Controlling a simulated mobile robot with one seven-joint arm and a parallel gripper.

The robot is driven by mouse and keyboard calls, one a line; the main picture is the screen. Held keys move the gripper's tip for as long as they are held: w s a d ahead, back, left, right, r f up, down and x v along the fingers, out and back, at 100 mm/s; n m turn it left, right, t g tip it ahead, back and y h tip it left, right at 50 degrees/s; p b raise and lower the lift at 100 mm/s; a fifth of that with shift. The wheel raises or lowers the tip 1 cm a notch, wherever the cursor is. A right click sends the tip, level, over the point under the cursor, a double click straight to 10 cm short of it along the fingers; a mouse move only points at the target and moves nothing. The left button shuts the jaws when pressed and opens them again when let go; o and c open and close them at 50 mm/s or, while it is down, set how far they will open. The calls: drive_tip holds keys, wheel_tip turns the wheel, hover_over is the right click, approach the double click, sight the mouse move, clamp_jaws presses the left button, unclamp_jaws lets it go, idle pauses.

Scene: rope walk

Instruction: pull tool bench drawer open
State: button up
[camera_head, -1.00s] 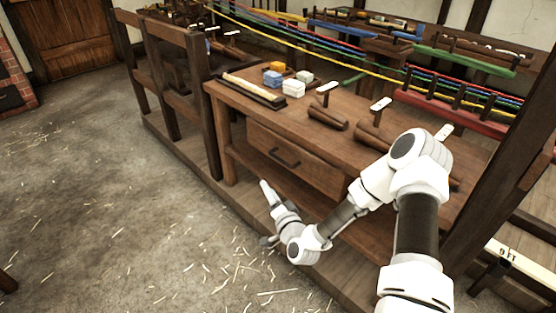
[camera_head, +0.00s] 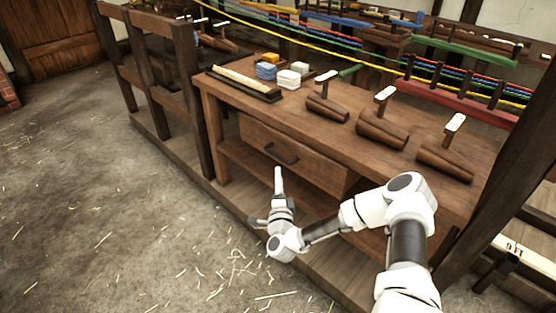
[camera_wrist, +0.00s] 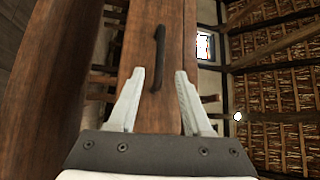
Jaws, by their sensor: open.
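The wooden tool bench (camera_head: 330,135) stands in front of me, and its drawer (camera_head: 305,158) is closed under the top. The drawer has a dark bar handle (camera_head: 281,154). In the wrist view the dark handle (camera_wrist: 157,58) lies upright in the picture on the brown drawer front (camera_wrist: 140,40), ahead of and between my fingertips. My gripper (camera_wrist: 161,75) is open and empty. In the head view my gripper (camera_head: 278,185) is just in front of and below the handle, seemingly apart from it; the exact gap is hard to tell.
On the bench top are a tray with a pale bar (camera_head: 246,84), coloured blocks (camera_head: 266,70) and several wooden cones with white tags (camera_head: 383,128). A lower shelf (camera_head: 250,170) runs beneath the drawer. Dark posts (camera_head: 190,95) stand at the left. The straw-strewn floor is free.

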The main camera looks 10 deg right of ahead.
sight(278, 157)
drive_tip(key=b+x, duration=0.2)
drive_tip(key=x, duration=0.8)
drive_tip(key=shift+c, duration=0.2)
clamp_jaws()
idle(1.0)
